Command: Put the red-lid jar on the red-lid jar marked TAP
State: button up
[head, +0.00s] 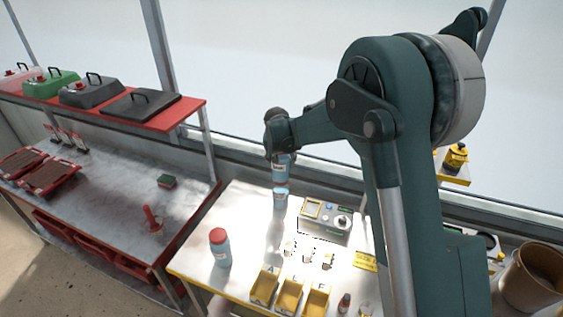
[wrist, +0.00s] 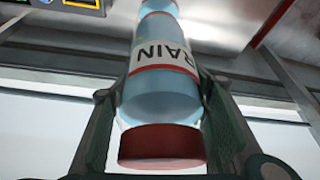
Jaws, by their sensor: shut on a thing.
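My gripper (head: 280,152) is shut on a red-lid jar (head: 280,200), holding it above the white table. In the wrist view the fingers stand on both sides of the jar's blue body (wrist: 158,103). Its dark red lid shows below, and its label reads RAIN, upside down.
Lettered yellow bins (head: 290,296) line the table's front, with small white packets behind. A grey device (head: 324,221) stands right of the held jar. A small dark bottle (head: 344,302) stands at the front right. A red-edged bench is left; a brown bucket (head: 531,275) is right.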

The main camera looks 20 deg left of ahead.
jog(key=o, duration=1.4)
jog(key=shift+o, duration=0.2)
jog(key=shift+r, duration=0.2)
jog(key=shift+v, duration=5.95)
jog(key=shift+s, duration=0.1)
jog(key=shift+d, duration=0.1)
